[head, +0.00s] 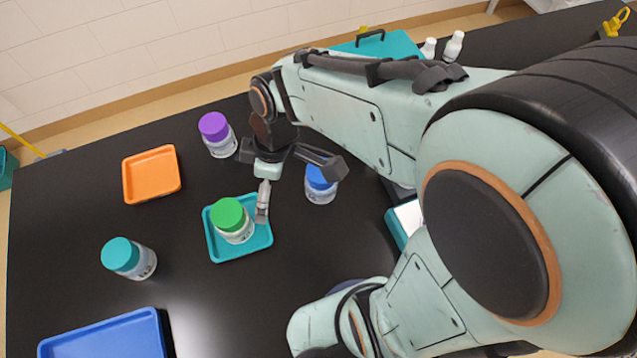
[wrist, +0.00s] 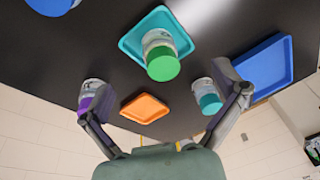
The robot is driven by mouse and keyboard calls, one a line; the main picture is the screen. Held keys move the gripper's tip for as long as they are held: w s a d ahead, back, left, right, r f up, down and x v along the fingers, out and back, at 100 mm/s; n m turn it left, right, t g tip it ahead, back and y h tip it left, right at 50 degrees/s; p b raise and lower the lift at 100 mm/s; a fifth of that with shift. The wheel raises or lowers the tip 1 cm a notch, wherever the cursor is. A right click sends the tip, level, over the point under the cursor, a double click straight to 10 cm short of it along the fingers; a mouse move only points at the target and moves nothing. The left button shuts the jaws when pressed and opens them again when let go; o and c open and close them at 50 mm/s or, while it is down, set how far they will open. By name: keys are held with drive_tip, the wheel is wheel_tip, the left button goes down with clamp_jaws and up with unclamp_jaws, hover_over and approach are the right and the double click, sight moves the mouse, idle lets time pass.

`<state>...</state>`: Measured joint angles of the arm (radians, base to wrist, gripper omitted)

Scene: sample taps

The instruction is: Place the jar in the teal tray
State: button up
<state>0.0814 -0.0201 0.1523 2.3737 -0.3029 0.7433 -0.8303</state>
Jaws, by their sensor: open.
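A clear jar with a green lid (head: 228,215) stands upright in the teal tray (head: 259,243). In the wrist view the green-lidded jar (wrist: 163,66) shows in the middle, in front of the teal tray (wrist: 131,44). My gripper (head: 298,190) is open and empty above the table, just up and right of this jar. One finger overlaps the tray's right side in the head view; I cannot tell whether it touches. In the wrist view the fingers (wrist: 165,80) are spread wide with nothing between them.
Other jars have purple (head: 213,126), blue (head: 318,178) and teal (head: 120,254) lids. The blue-lidded one is partly hidden by my gripper. An orange tray (head: 152,175) and a blue tray (head: 105,338) look empty.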

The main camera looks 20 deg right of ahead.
drive_tip(key=s+d+r+m+h, duration=0.1)
drive_tip(key=s+d+r+m, duration=0.1)
drive_tip(key=s+m, duration=0.3)
drive_tip(key=s+d+r+m, duration=0.3)
drive_tip(key=s+d+m, duration=0.1)
drive_tip(key=s+m, duration=0.1)
drive_tip(key=shift+s+m+h, duration=0.4)
drive_tip(key=shift+m, duration=0.4)
